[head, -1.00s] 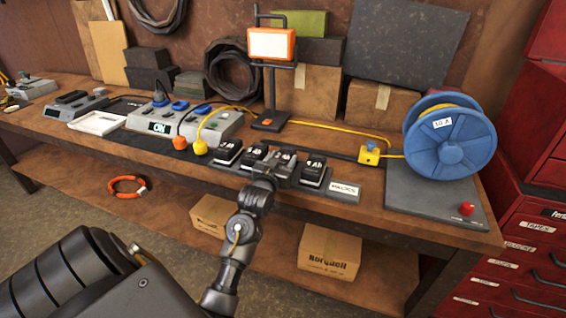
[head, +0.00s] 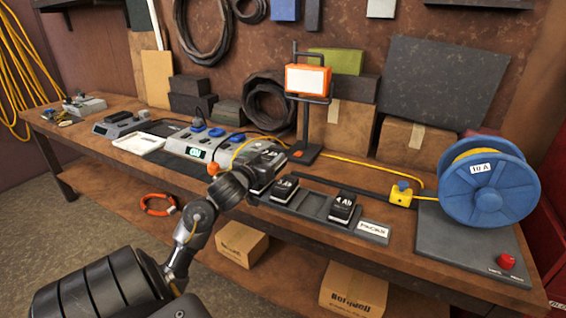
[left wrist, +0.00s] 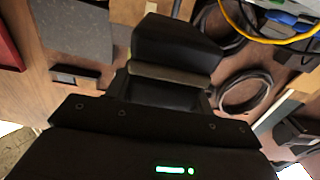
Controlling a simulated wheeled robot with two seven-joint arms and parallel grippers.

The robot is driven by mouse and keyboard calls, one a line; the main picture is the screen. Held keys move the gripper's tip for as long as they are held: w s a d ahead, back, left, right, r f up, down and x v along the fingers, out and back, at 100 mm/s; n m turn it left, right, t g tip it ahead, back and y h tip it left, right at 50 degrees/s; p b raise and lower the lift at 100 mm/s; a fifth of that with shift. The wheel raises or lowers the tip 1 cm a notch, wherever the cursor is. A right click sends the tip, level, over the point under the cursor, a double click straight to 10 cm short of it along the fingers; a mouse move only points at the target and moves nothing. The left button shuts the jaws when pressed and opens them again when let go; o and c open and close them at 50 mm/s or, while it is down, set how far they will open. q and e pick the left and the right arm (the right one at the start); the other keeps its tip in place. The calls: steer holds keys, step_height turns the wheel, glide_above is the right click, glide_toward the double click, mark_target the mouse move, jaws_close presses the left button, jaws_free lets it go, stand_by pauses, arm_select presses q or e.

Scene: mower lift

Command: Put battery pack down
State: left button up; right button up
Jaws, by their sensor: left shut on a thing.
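My left gripper (head: 250,180) is shut on a dark battery pack (head: 268,168), held by the left end of the packs tray (head: 314,207). In the left wrist view the pack (left wrist: 175,55) shows as a black block at the jaws (left wrist: 165,85). Two other black packs with white markings stand in the tray, one left of its middle (head: 284,188) and one near its right end (head: 343,207). The slot between them is empty. The gripper and held pack cover the tray's left end. Whether the held pack touches anything cannot be told. My right gripper is not in view.
The grey charger station (head: 188,146) with a green display is behind left of the gripper. A white tray (head: 138,143) lies further left. A work lamp (head: 308,80) stands behind the packs. A blue cable reel (head: 490,190) and yellow cable (head: 370,174) are to the right.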

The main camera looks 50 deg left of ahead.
arm_select(q)
steer(key=shift+s+a+r, duration=0.2)
steer(key=shift+a+r, duration=0.05)
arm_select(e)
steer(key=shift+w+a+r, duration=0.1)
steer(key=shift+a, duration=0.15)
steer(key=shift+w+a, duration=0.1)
arm_select(q)
steer(key=shift+d+r+h, duration=0.3)
steer(key=shift+r, duration=0.1)
steer(key=s+d+f+m+h, duration=0.2)
steer(key=d+f+m+h, duration=0.1)
steer(key=d, duration=0.8)
steer(key=s+d+f+m+h, duration=0.2)
steer(key=d+f+h, duration=0.3)
steer(key=d, duration=0.6)
steer(key=s+d+f+m+g+h, duration=0.1)
steer(key=d+f+m+h, duration=0.3)
steer(key=d, duration=0.7)
steer(key=shift+s+d+m+h, duration=0.3)
steer(key=shift+s+d+h, duration=0.15)
steer(key=shift+h, duration=0.55)
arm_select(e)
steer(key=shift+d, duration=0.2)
arm_select(q)
steer(key=shift+f, duration=0.1)
